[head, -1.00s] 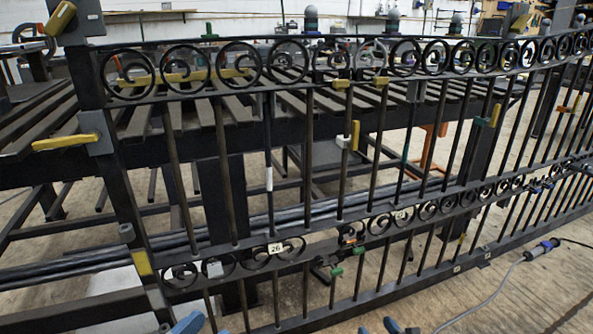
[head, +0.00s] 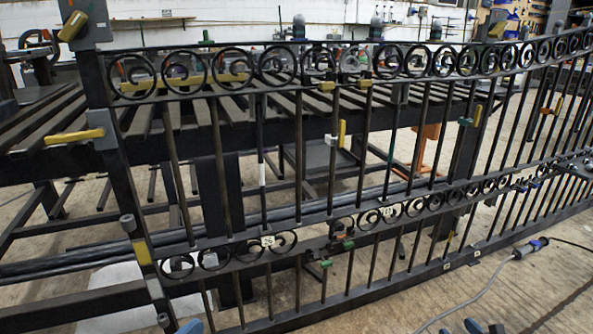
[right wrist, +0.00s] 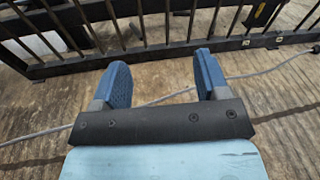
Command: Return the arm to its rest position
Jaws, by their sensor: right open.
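My right gripper (head: 484,327) shows only as blue fingertips at the bottom edge of the head view. In the right wrist view my right gripper (right wrist: 163,68) is open, with its two blue fingers wide apart and nothing between them. It is over the wooden floor, in front of the gate and apart from it. Part of my left gripper (head: 190,326) shows as blue at the bottom edge of the head view, left of the middle. The rest of it is out of the picture.
A black iron scroll gate (head: 268,242) with clamps stands across the view, against a dark slatted workbench (head: 40,143). The wooden floor (head: 400,307) before the gate is mostly bare.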

